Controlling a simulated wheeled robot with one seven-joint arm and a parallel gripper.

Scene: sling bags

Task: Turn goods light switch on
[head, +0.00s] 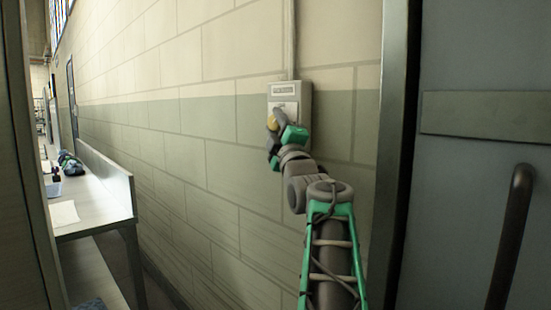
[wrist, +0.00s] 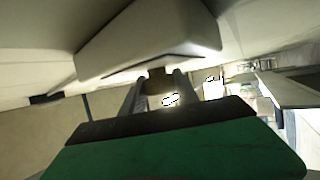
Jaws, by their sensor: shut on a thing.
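The goods light switch (head: 303,92) is a grey box with a white front and a small label, fixed to the block wall. In the wrist view the box (wrist: 150,32) fills the upper middle, very close to my gripper. A small yellowish switch knob (head: 272,122) shows at the box's lower left. My gripper (head: 276,130) is at this knob, its fingers shut on it. In the wrist view the fingers of my gripper (wrist: 160,82) reach up to the box, with a brownish part of the knob (wrist: 157,72) between them. The switch's on or off position cannot be told.
A conduit (head: 289,40) runs up the wall from the box. A grey door (head: 480,150) with a dark handle (head: 508,240) is close on the right. A white table (head: 100,205) with small objects stands on the left. The wall around the box is clear.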

